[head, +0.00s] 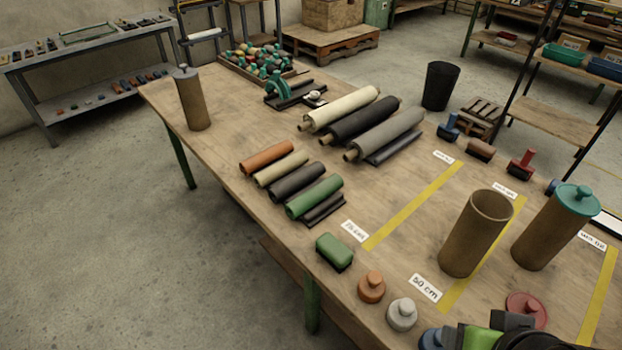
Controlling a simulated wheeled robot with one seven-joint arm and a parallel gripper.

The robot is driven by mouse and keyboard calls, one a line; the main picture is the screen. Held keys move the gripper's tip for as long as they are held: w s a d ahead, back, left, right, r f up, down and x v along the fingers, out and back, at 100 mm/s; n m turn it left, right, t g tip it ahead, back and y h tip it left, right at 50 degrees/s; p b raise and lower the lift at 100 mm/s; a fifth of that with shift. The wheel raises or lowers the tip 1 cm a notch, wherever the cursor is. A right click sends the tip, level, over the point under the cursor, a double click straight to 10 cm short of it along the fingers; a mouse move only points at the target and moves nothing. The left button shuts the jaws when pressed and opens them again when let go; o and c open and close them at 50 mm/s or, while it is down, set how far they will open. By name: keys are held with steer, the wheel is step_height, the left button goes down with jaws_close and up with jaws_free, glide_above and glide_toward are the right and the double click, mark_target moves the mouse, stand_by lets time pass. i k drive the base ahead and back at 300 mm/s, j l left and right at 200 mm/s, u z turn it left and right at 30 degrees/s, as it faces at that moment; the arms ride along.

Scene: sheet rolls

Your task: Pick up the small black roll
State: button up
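The small black roll (297,182) lies on the wooden table (240,120) in the head view. It is third in a row of small rolls, between a beige roll (281,168) and a green roll (314,196). A small orange roll (266,157) lies at the far left of that row. The black roll's upper side is in plain sight and nothing covers it.
Larger cream (340,108), black (360,121) and grey (384,133) rolls lie behind. Upright brown tubes stand at left (194,103) and right (476,233). A green block (334,251) and lids lie at the front edge. A black-and-green thing (500,337), unclear, is cut off at bottom right.

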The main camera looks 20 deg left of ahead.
mark_target(278, 193)
steer(key=j+u, duration=0.15)
steer(key=u, duration=0.75)
steer(key=z, duration=1.35)
steer(key=u, duration=1.35)
steer(key=i+j+u, duration=0.15)
steer(key=u, duration=0.35)
steer(key=i+u, duration=0.25)
steer(key=u, duration=0.2)
steer(key=i+u, duration=0.2)
steer(key=u, duration=0.3)
steer(key=i+u, duration=0.2)
steer(key=u, duration=0.25)
steer(key=i+l+u, duration=0.15)
steer(key=u, duration=0.35)
